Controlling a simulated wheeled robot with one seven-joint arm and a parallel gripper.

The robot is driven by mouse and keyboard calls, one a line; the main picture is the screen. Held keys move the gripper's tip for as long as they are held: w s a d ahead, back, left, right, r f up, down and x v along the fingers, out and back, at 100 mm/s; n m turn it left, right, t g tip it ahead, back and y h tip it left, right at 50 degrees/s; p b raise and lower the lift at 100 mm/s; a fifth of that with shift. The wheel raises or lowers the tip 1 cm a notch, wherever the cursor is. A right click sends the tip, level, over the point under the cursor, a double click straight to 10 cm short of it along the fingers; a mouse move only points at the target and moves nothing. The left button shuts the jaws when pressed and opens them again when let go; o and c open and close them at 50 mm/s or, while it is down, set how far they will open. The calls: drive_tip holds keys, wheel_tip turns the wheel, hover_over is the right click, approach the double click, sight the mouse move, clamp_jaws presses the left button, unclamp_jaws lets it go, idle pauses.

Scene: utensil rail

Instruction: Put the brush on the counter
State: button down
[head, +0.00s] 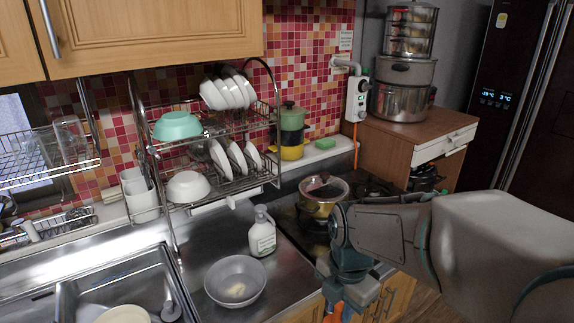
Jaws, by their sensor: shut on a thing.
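My gripper (340,300) is at the bottom right of the head view, pointing down near the counter's front edge. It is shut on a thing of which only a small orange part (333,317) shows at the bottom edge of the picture. This seems to be the brush, but most of it is hidden or out of frame. The steel counter (205,245) lies left of my gripper, beside the sink.
A grey bowl (235,281) and a white bottle (262,232) stand on the counter near my gripper. A pot (323,196) sits on the stove behind my arm. A dish rack (215,190) stands at the back. Bare counter shows left of the bowl.

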drive_tip(key=w+d+f+m, duration=0.2)
drive_tip(key=w+f+m, duration=0.5)
drive_tip(key=f+m, duration=0.3)
drive_tip(key=w+d+f+m, duration=0.3)
drive_tip(key=w+f+m, duration=0.4)
drive_tip(key=m, duration=0.8)
drive_tip(key=shift+w+f+m, duration=0.2)
drive_tip(key=shift+f+m, duration=0.2)
drive_tip(key=shift+f, duration=1.1)
drive_tip(key=shift+a, duration=0.1)
